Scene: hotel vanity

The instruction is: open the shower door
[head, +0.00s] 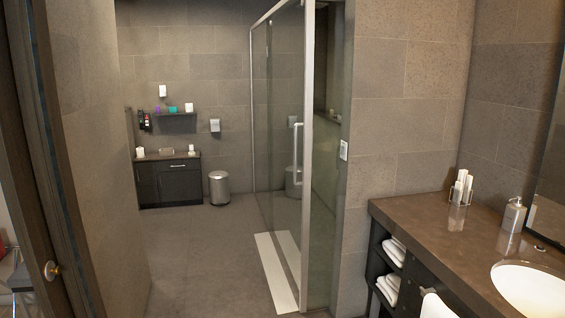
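The glass shower door (282,95) is right of centre in the head view, inside a silvery metal frame. A pale vertical bar handle (297,150) is fixed on the glass near the upright metal post (307,150). I cannot clearly tell whether the door is fully shut. A second glass pane (326,210) stands right of the post. Neither of my grippers shows in this view.
A brown vanity counter (430,219) with a white sink (530,290) fills the lower right. Two pale strips (272,272) lie on the floor by the door. A wall (95,150) stands at left. The tiled floor (205,255) between is clear. A metal bin (219,190) stands farther back.

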